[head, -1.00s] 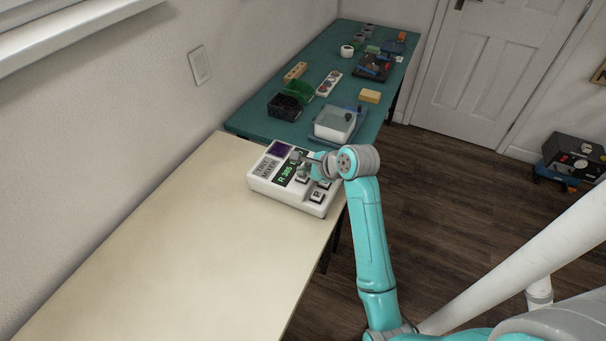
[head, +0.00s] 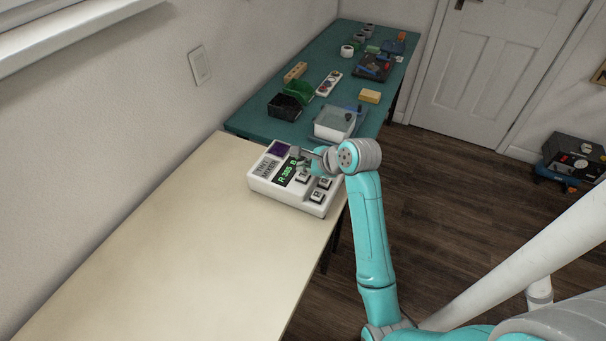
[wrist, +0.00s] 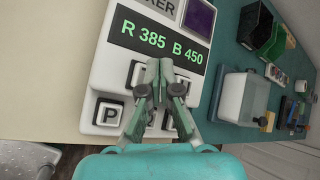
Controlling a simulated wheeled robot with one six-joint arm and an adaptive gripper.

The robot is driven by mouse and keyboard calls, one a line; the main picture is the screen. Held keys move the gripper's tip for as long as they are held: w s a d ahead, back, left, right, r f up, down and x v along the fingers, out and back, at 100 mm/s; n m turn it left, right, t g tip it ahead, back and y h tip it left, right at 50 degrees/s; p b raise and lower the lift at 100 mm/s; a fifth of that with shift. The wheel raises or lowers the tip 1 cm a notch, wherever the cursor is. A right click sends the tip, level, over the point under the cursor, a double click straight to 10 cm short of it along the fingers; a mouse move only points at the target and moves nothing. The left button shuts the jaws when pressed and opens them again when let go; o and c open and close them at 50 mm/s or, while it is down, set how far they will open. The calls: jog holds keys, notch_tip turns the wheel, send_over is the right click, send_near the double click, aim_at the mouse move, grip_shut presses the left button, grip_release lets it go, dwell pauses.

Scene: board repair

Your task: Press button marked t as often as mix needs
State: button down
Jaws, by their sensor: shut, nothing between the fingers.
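The white tint mixer box (head: 262,186) sits at the far end of the cream table. Its dark display (wrist: 158,42) reads "R 385 B 450" in green in the wrist view. Below the display are several square buttons. One is marked P (wrist: 109,113). The marks of the buttons under and beside my fingers are hidden, so I cannot tell which is t. My gripper (wrist: 159,75) is shut and empty, its fingertips over the upper button row just below the display. I cannot tell if they touch a button. In the head view my gripper (head: 303,154) is over the box.
A purple screen panel (wrist: 199,17) is beside the display. The green table (head: 262,126) beyond holds black and green bins, a clear lidded container (head: 333,123), a yellow block (head: 370,96) and other small items. The cream table's near part (head: 190,240) is bare.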

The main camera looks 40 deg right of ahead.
aim_at(304, 176)
jog(key=shift+r, duration=2.5)
